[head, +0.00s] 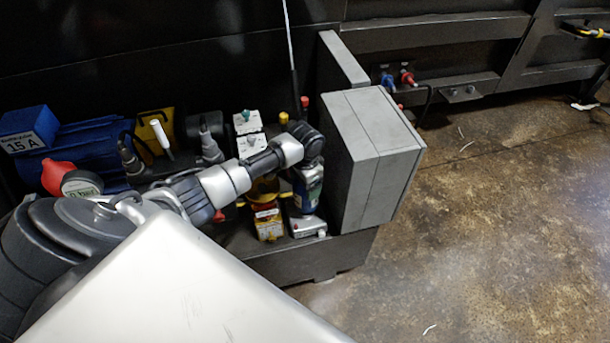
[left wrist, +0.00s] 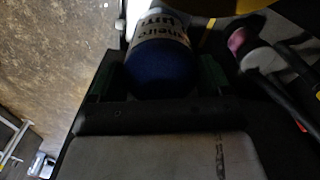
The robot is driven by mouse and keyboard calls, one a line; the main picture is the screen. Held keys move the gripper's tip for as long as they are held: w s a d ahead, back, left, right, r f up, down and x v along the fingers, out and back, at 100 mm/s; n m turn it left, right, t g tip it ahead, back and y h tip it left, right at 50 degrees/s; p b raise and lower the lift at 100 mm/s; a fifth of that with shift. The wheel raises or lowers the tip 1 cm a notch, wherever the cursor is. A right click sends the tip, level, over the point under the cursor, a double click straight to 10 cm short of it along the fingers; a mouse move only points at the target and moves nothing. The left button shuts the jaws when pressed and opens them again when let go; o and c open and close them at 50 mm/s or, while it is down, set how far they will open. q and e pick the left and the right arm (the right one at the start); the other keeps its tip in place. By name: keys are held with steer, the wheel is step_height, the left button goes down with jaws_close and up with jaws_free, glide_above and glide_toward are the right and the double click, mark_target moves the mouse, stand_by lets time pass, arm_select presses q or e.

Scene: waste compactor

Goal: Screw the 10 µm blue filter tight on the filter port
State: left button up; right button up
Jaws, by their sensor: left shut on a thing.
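The blue filter (head: 308,190), with a printed label band, stands about upright below my left gripper (head: 309,158) in the head view. In the left wrist view the dark blue end of the filter (left wrist: 160,68) lies between the two greenish finger pads of my left gripper (left wrist: 158,78). The left gripper is shut on the filter. The filter port cannot be made out clearly; my arm and the filter cover that area, so how the filter is seated cannot be told. My right gripper is not in view.
A large grey box (head: 376,150) stands close to the right of the filter. A yellow-tagged fitting (head: 268,222) is close at its left. A blue motor (head: 80,150) and a red-capped gauge (head: 80,183) are at the left.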

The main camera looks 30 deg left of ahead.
arm_select(q)
steer(key=shift+r, duration=0.1)
stand_by(0.3)
steer(key=shift+p, duration=0.4)
steer(key=shift+p, duration=0.4)
steer(key=shift+f+b, duration=0.55)
steer(key=shift+f, duration=0.55)
stand_by(0.6)
steer(key=shift+p, duration=0.65)
stand_by(0.9)
steer(key=shift+f, duration=0.2)
stand_by(0.4)
